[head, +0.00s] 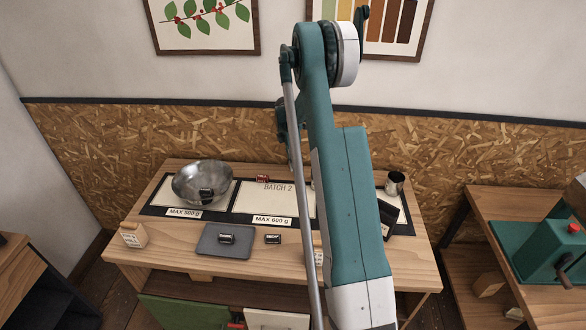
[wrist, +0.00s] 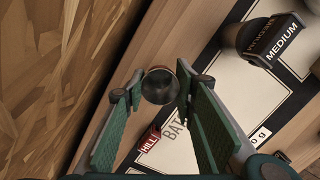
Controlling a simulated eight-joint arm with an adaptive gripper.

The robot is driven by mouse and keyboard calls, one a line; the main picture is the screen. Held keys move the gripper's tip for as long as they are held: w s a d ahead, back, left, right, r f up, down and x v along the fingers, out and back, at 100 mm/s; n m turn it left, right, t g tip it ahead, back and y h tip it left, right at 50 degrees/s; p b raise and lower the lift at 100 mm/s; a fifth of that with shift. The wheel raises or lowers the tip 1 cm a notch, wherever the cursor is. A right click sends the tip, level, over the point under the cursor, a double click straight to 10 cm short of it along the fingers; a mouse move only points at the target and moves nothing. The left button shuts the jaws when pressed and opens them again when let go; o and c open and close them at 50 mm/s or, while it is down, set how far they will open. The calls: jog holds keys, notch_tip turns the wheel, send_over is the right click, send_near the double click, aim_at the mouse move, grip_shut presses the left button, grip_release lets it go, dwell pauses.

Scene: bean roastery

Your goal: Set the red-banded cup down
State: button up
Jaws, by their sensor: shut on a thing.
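In the wrist view my gripper (wrist: 160,88) is shut on a small round cup (wrist: 160,86), seen nearly end-on between the fingertips. I cannot make out a red band on it. The cup appears to be held above the back part of the table, near the red tag (wrist: 148,140) and the BATCH 2 card (wrist: 178,150). I cannot tell its height. In the head view my arm hides the gripper and held cup. The BATCH 2 card (head: 247,197) lies on the dark mat at the table's middle.
A metal bowl (head: 188,186) stands left of the card. Another metal cup (head: 394,183) stands at the back right. A grey tray (head: 213,248) with a small black block lies in front; another block (head: 273,239) is beside it. A teal machine (head: 545,250) sits on the right-hand table.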

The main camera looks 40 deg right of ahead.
jog(key=shift+f, duration=1.85)
jog(key=shift+f, duration=0.2)
jog(key=o, duration=0.8)
jog(key=shift+r, duration=0.1)
notch_tip(320, 180, up, 12)
jog(key=a, duration=0.1)
jog(key=shift+w+a, duration=0.15)
jog(key=shift+a, duration=0.05)
jog(key=shift+r, duration=0.1)
